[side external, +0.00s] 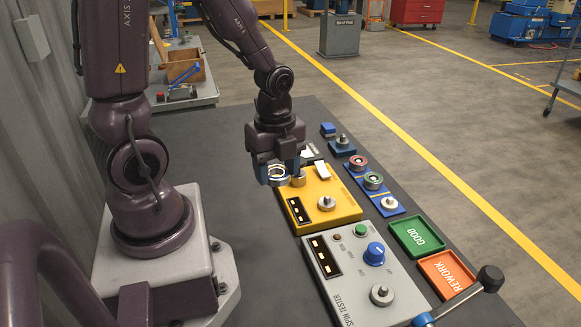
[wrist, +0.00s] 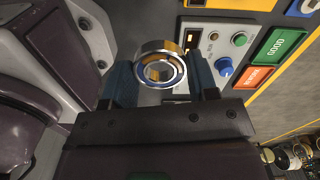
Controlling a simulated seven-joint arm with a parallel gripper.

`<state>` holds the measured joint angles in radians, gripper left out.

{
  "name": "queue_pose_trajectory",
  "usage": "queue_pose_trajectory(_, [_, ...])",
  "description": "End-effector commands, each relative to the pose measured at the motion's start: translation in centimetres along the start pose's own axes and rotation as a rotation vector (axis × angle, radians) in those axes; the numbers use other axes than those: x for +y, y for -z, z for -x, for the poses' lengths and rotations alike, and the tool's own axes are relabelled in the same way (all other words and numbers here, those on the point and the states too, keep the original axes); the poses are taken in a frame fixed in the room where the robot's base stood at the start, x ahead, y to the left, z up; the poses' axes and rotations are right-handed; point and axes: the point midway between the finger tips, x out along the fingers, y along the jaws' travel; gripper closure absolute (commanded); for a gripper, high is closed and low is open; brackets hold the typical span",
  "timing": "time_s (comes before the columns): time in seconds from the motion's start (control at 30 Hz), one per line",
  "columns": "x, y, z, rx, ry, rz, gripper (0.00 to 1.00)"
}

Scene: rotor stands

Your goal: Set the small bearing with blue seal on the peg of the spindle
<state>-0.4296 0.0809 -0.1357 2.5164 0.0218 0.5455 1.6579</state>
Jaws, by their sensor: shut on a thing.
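My gripper (side external: 278,167) is shut on a metal bearing ring (side external: 277,181), held in the air near the yellow unit's left edge. In the wrist view the bearing (wrist: 141,70) sits between the two fingertips (wrist: 160,74), its open face toward the camera. Its seal looks bluish, but reflections make this hard to tell. The grey spin tester (side external: 345,262) stands nearer the camera. Its silver spindle peg (side external: 382,294) is bare and upright, well apart from my gripper.
The yellow unit (side external: 345,211) carries a bare silver peg (side external: 327,203) and a brass-coloured part. A blue rack (side external: 382,193) holds a red-sealed bearing (side external: 358,162), a green-sealed bearing (side external: 373,181) and a bare peg (side external: 391,202). Green (side external: 417,237) and orange (side external: 447,275) trays lie right of the tester.

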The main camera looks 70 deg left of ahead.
Motion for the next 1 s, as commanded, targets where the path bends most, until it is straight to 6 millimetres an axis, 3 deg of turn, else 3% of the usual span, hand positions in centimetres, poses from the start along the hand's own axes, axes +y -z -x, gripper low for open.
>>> queue_pose_trajectory(0.13, [0.4, 2.0, -0.5, 0.001, -0.001, -0.085, 0.73])
queue_pose_trajectory(0.27, [-1.0, 5.4, -1.3, 0.001, -0.002, -0.223, 0.73])
queue_pose_trajectory(0.5, [-4.7, 14.6, -2.9, 0.0, -0.001, -0.474, 0.73])
queue_pose_trajectory(0.7, [-6.7, 21.8, -3.8, -0.001, 0.0, -0.577, 0.73])
queue_pose_trajectory(0.8, [-7.9, 23.1, -3.5, 0.0, 0.003, -0.563, 0.73])
queue_pose_trajectory(1.0, [-8.8, 23.4, -3.2, -0.001, 0.0, -0.518, 0.73])
